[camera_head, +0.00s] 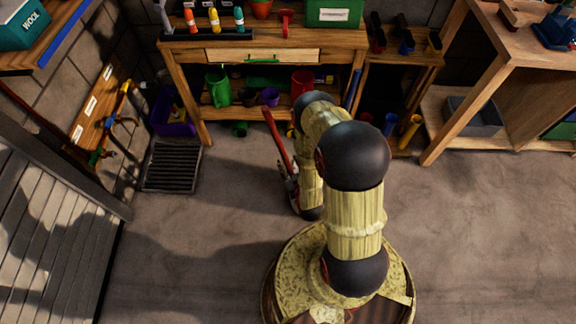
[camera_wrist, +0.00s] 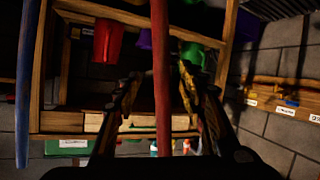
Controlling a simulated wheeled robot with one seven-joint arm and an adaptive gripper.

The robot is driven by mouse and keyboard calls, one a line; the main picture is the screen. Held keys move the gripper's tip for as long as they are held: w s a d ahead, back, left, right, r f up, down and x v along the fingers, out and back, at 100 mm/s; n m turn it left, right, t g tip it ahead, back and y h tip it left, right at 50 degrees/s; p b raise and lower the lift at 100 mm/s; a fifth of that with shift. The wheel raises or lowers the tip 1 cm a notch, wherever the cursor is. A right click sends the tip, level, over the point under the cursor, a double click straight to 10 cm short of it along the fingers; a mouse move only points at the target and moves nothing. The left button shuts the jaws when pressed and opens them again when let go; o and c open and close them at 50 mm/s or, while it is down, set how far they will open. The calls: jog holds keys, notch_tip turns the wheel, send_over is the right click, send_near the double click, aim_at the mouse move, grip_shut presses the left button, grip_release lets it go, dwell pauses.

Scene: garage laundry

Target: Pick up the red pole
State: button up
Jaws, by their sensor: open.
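The red pole (camera_head: 277,139) is long and thin. In the head view it stands slightly tilted in front of the wooden workbench, its lower part meeting my gripper (camera_head: 291,188). In the wrist view the red pole (camera_wrist: 160,60) runs from the top edge down between the two fingers of my gripper (camera_wrist: 158,76). The fingers are apart, one on each side of the pole, with gaps visible on both sides. How deep the pole sits between them is hard to tell. My arm hides part of the area behind.
The workbench (camera_head: 240,56) has a shelf with a green watering can (camera_head: 218,90) and a red pot (camera_head: 301,82). A blue pole (camera_wrist: 24,90) stands left in the wrist view. A dark grate (camera_head: 172,167) lies on the floor. Open floor (camera_head: 480,230) is at right.

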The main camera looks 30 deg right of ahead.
aim_at(285, 156)
jog(key=b+x, duration=0.1)
jog(key=x, duration=0.2)
jog(key=b+x, duration=0.2)
jog(key=x, duration=0.1)
jog(key=shift+w+a+r, duration=0.1)
jog(key=shift+w+a, duration=0.05)
jog(key=shift+w, duration=0.4)
jog(key=shift+r, duration=0.1)
jog(key=shift+c, duration=0.8)
grip_shut()
